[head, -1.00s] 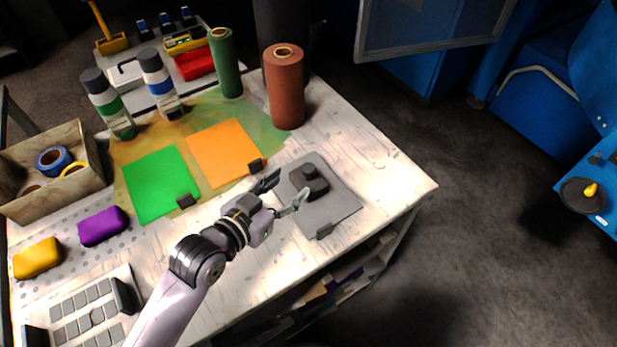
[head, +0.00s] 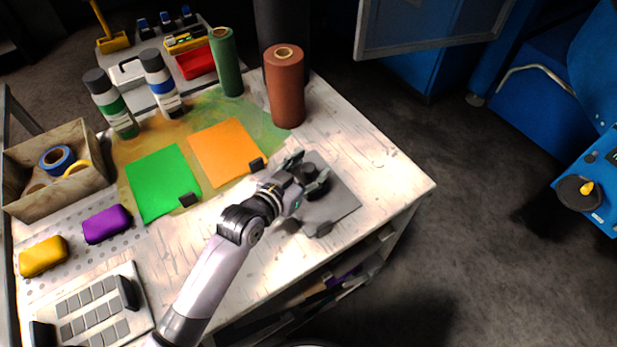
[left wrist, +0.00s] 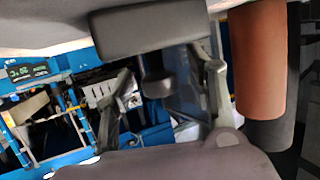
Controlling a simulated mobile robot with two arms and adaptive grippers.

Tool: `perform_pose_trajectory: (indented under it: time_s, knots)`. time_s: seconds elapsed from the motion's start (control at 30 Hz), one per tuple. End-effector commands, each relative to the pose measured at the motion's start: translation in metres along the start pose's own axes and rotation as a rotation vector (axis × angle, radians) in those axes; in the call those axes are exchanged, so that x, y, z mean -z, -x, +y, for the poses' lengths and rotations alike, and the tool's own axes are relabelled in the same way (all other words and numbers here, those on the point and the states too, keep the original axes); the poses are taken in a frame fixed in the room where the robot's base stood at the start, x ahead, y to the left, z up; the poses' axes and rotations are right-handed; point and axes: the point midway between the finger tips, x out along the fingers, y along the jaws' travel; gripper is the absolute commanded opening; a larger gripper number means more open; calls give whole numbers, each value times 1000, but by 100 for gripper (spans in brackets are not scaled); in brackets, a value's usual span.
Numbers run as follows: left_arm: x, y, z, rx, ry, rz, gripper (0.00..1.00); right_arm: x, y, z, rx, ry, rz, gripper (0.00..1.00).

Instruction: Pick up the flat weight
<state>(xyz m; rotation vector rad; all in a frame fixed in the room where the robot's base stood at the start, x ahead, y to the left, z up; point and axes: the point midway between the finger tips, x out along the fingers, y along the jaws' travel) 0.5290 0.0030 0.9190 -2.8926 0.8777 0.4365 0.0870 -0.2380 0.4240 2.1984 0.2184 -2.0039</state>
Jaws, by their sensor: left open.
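The flat weight (head: 307,174) is a dark block with a knob on top. It rests on a grey plate (head: 342,203) near the table's right edge. In the left wrist view, which is upside down, its wide base (left wrist: 150,31) is at the top and its knob (left wrist: 156,84) hangs below. My left gripper (head: 309,171) is open at the weight, partly hiding it in the head view. In the left wrist view the left gripper's fingers (left wrist: 166,95) stand on either side of the knob, with gaps visible. My right gripper is not in view.
A brown roll (head: 286,90) and a green roll (head: 226,65) stand behind. Orange (head: 228,151) and green (head: 162,184) sheets lie left of the plate. A wooden box (head: 60,195) is at the far left. The table's front right corner is clear.

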Motion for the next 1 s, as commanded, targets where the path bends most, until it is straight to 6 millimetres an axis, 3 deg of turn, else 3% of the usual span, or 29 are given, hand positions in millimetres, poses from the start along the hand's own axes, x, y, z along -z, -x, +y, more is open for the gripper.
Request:
perform_pose_trajectory:
  time_s: [0.8,1.0]
  knots:
    - [0,1,0,0,0,-1,0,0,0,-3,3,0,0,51]
    - [0,1,0,0,0,-1,0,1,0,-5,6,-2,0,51]
